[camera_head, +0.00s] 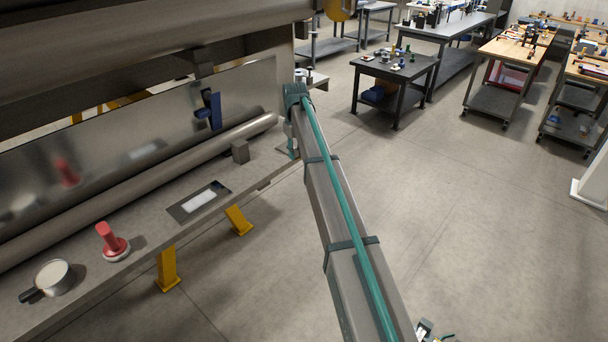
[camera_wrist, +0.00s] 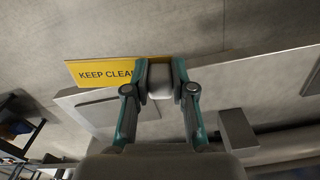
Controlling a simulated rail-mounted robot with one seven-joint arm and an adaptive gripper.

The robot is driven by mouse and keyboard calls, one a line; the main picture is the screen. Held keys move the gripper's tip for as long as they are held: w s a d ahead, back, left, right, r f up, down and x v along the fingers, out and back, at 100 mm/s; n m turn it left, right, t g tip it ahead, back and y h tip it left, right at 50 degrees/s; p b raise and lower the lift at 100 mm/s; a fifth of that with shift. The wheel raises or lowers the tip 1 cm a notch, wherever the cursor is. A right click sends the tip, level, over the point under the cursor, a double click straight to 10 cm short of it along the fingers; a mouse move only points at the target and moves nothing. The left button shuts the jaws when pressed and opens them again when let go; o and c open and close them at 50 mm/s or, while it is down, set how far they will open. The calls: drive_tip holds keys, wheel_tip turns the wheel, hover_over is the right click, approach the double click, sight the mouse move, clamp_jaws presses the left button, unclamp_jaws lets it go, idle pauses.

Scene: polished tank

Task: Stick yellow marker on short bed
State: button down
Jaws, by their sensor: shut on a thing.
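The yellow marker (camera_wrist: 98,73), a flat plate reading "KEEP CLEAR", shows in the wrist view with its right part behind my fingers. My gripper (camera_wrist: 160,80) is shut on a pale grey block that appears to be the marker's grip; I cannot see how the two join. A pale grey bed edge (camera_wrist: 72,101) runs just below the marker in that view; I cannot tell whether they touch. In the head view the grey bed (camera_head: 150,236) runs along the machine at left. My gripper is mostly hidden there at the bed's far end, and the marker is not visible.
On the bed are a round metal cup (camera_head: 54,277), a red-handled stamp (camera_head: 112,243), a white plate (camera_head: 199,198) and a dark block (camera_head: 240,151). A long roller (camera_head: 150,180) lies behind them. Floor to the right is clear up to the dark workbench (camera_head: 393,75).

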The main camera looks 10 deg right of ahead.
drive_tip(key=w+r+n, duration=0.1)
drive_tip(key=w, duration=0.3)
drive_tip(key=w+r, duration=0.1)
drive_tip(key=w, duration=0.3)
drive_tip(key=w+r+n, duration=0.1)
drive_tip(key=w, duration=0.3)
drive_tip(key=shift+w+a+r+n, duration=0.1)
drive_tip(key=shift+w+a+n, duration=0.2)
drive_tip(key=shift+a, duration=0.1)
drive_tip(key=shift+p, duration=0.35)
drive_tip(key=shift+f+b, duration=0.85)
drive_tip(key=shift+f, duration=2.25)
drive_tip(key=shift+f, duration=0.4)
drive_tip(key=c, duration=0.9)
unclamp_jaws()
drive_tip(key=shift+r, duration=0.1)
